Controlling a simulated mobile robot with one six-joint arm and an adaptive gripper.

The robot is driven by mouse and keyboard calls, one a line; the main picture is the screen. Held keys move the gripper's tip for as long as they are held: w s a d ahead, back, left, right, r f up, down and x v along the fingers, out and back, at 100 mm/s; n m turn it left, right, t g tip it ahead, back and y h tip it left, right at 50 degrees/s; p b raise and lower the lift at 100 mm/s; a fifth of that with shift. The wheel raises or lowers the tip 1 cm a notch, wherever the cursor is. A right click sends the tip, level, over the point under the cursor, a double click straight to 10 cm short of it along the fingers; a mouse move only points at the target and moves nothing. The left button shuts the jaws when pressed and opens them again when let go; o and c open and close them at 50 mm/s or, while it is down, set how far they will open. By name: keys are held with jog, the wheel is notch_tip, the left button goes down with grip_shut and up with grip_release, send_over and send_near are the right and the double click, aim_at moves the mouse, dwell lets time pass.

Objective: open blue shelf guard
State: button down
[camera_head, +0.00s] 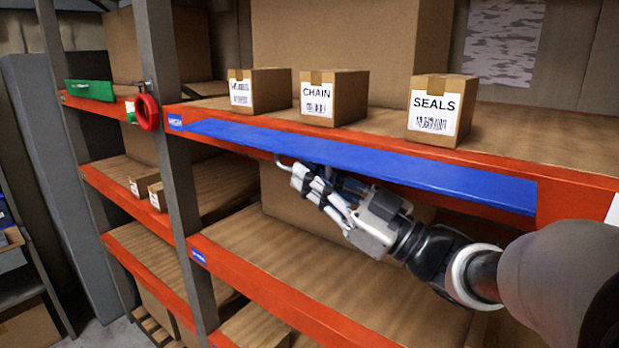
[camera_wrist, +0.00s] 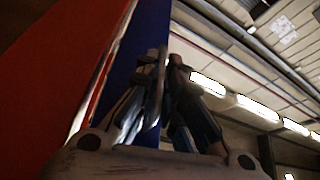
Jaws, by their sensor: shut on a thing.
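The blue shelf guard (camera_head: 400,172) is a long flat panel along the front of the orange upper shelf beam. It lies below the level of the boxes on that shelf. My gripper (camera_head: 286,166) is at the guard's lower edge, left of its middle, and reaches up from the lower right. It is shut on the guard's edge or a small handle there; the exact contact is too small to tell. In the wrist view, my gripper's fingers (camera_wrist: 168,65) close together in front of the blue guard (camera_wrist: 142,38), beside the red-orange beam (camera_wrist: 55,60).
Small cartons stand on the upper shelf: one labelled SEALS (camera_head: 441,110), one labelled CHAIN (camera_head: 333,98) and another to its left (camera_head: 259,91). A grey upright post (camera_head: 170,160) stands left of the guard, with a red ring (camera_head: 147,112) on it. A lower shelf (camera_head: 290,262) lies beneath my arm.

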dwell(0.5)
jog(key=m+t, duration=0.1)
jog(key=m, duration=0.1)
jog(key=r+m+h+p, duration=0.1)
jog(key=s+r+m+t, duration=0.1)
jog(key=m, duration=0.1)
jog(key=shift+a+m+t+h, duration=0.3)
jog(key=c, duration=2)
grip_release()
jog(key=shift+f, duration=0.1)
jog(key=v, duration=1.2)
